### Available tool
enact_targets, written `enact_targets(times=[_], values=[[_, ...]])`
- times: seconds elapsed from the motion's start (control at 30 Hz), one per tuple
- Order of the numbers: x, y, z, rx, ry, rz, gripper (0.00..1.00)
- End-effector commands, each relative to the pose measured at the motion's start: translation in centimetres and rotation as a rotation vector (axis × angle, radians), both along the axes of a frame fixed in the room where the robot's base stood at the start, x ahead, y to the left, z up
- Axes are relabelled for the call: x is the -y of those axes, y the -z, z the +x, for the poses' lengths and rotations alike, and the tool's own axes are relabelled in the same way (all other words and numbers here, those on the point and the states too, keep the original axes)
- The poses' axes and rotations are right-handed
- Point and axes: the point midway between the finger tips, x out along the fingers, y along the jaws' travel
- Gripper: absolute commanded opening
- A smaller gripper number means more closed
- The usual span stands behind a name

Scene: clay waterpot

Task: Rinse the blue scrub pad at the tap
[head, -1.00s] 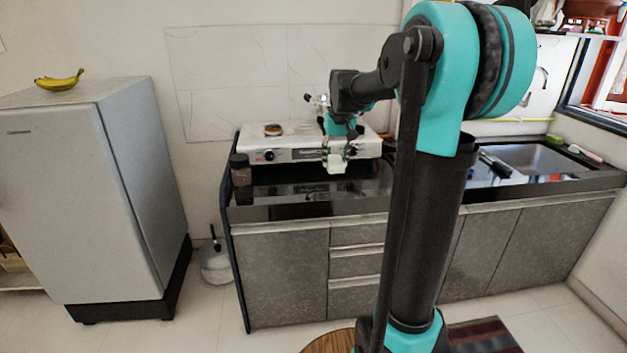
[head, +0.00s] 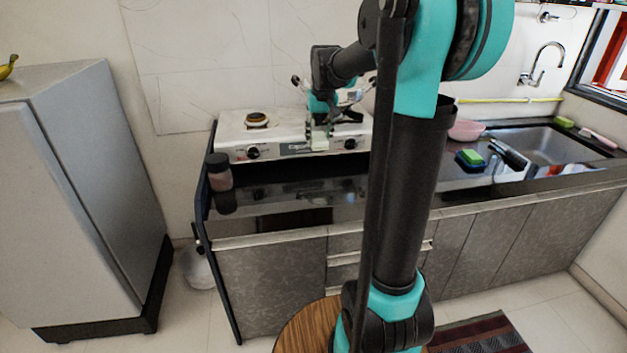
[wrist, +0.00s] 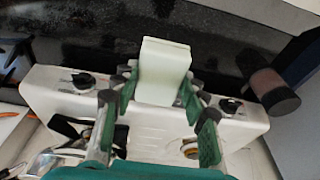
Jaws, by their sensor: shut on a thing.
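My gripper (head: 319,130) is shut on a pale whitish-green block (wrist: 163,72), held in front of the stove. The block also shows small below the fingers in the head view (head: 319,144). The tap (head: 540,64) is on the back wall at the right, above the sink (head: 550,146), far from my gripper. A small blue thing (head: 463,163) lies on the counter left of the sink, with a green block (head: 471,156) on or in it. I cannot tell whether the blue thing is the scrub pad or a dish.
The white stove (head: 235,135) stands on the black counter, with a dark-lidded jar (head: 219,172) at its left. A pink bowl (head: 466,130) is near the sink. A fridge (head: 80,190) stands at left. A round wooden top (head: 300,327) and striped mat (head: 480,336) are in front.

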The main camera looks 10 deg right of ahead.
Motion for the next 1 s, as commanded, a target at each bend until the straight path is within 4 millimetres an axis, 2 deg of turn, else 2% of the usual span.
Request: enact_targets(times=[0.03,0.3,0.5,0.77,1.0], values=[[0.0,1.3,0.0,0.0,0.0,0.0,0.0],[0.0,7.9,0.1,0.0,0.0,0.0,0.0],[0.0,12.0,0.0,0.0,0.0,0.0,0.0],[0.0,14.2,0.0,0.0,0.0,0.0,0.0],[0.0,17.0,0.0,0.0,0.0,0.0,0.0]])
